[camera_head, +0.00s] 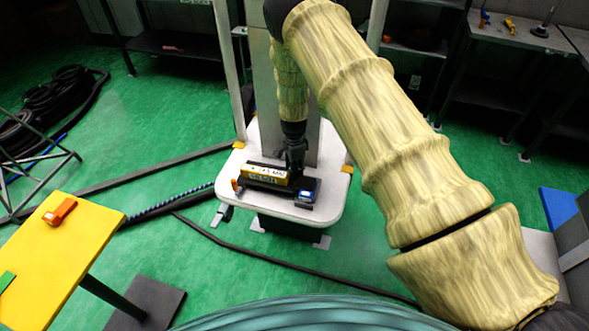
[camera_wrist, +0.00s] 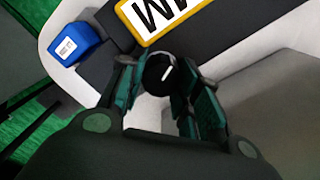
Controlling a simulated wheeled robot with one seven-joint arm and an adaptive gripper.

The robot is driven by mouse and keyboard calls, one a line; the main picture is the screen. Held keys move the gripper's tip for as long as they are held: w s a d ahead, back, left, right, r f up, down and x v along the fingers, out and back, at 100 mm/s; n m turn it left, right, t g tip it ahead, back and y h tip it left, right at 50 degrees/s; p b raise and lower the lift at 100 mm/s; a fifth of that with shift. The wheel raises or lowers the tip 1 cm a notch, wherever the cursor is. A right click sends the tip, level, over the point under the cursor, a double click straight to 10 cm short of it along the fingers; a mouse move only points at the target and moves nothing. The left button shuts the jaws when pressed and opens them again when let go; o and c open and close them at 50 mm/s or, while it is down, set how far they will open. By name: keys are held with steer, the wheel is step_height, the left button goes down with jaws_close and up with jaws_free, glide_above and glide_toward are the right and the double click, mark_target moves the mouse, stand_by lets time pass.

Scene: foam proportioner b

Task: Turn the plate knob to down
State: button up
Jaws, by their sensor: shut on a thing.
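The plate knob (camera_wrist: 160,72) is a round black knob with a white pointer line. In the wrist view it sits between the fingertips of my gripper (camera_wrist: 158,82), which is shut on it. The pointer line runs diagonally in that view. In the head view my gripper (camera_head: 296,165) reaches down to the dark plate (camera_head: 262,185) on the white stand, and the knob is hidden there. A yellow label block (camera_head: 266,174) with black lettering lies on the plate beside my gripper; part of its lettering (camera_wrist: 165,12) shows in the wrist view.
A blue box (camera_wrist: 77,43) stands near the knob; it also shows in the head view (camera_head: 305,196). The white stand (camera_head: 325,205) has a grey post behind it. Hoses cross the green floor. A yellow table (camera_head: 90,235) with an orange tool (camera_head: 60,211) is at left.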

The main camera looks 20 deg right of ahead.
steer(key=n+b, duration=0.1)
steer(key=n, duration=0.2)
steer(key=shift+w+f+b, duration=0.1)
steer(key=shift+b, duration=0.25)
steer(key=n+b, duration=0.1)
steer(key=n, duration=0.3)
steer(key=n+b, duration=0.2)
steer(key=n, duration=0.3)
steer(key=shift+w+a+n+g, duration=0.1)
steer(key=shift+w+n+g, duration=0.05)
steer(key=shift+n+g, duration=0.2)
steer(key=shift+n, duration=0.25)
steer(key=o, duration=1)
steer(key=shift+r, duration=0.2)
step_height(320, 180, up, 12)
steer(key=shift+w+a, duration=0.15)
steer(key=shift+w, duration=0.3)
